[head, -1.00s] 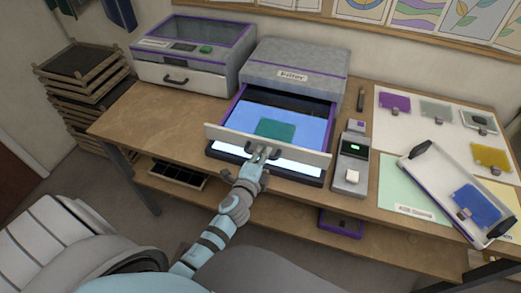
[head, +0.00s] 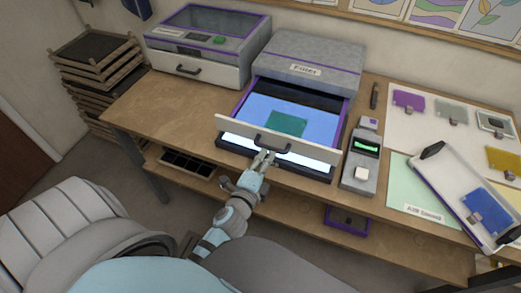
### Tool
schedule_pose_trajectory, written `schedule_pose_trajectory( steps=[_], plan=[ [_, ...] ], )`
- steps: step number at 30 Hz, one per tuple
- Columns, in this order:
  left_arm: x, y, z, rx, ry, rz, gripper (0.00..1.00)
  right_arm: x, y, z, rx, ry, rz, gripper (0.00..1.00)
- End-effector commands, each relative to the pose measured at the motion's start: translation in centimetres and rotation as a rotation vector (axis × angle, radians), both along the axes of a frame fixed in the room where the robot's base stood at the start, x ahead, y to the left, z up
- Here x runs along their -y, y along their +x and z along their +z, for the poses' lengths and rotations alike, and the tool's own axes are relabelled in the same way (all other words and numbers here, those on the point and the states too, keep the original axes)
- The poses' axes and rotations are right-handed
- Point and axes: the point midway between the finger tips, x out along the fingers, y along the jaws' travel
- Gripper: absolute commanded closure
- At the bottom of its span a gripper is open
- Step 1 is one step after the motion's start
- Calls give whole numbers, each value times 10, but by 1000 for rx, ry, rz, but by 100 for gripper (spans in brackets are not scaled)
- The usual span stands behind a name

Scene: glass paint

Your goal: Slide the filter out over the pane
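A grey box unit with a purple stripe (head: 318,54) stands at the back of the bench, its small label hard to read. From it a tray with a pale front panel (head: 226,128) and a dark handle (head: 272,146) is drawn out toward me. Behind the panel is a lit blue surface (head: 262,106), with a green square pane (head: 287,124) showing on it. A bright white strip shows below the front panel. My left gripper (head: 263,158) is just below the handle, its fingers parted and holding nothing; whether it touches the handle is hard to tell. My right gripper is not in view.
A second machine (head: 203,45) with a shut drawer stands left. Right of the tray is a small device with a green display (head: 367,145). A white tray (head: 445,178) with a blue pane (head: 487,207) is further right, near coloured samples. The bench's left part is clear.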

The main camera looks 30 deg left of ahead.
Motion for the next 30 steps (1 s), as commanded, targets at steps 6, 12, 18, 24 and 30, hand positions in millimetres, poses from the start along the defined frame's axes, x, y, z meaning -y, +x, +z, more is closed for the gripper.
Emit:
schedule_pose_trajectory(
  steps=[6, 12, 18, 24, 30],
  plan=[
    [8, -47, 10, -2, 0, 0, 79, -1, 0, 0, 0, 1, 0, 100],
    [10, -56, 13, 1, 1, 0, 79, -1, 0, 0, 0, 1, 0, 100],
    [10, -55, 12, 1, 1, 0, 79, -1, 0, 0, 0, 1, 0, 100],
    [10, -55, 10, -4, -5, 0, 79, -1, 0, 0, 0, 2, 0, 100],
    [14, -76, -87, -188, -244, 46, 79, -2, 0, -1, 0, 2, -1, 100]
  ],
)
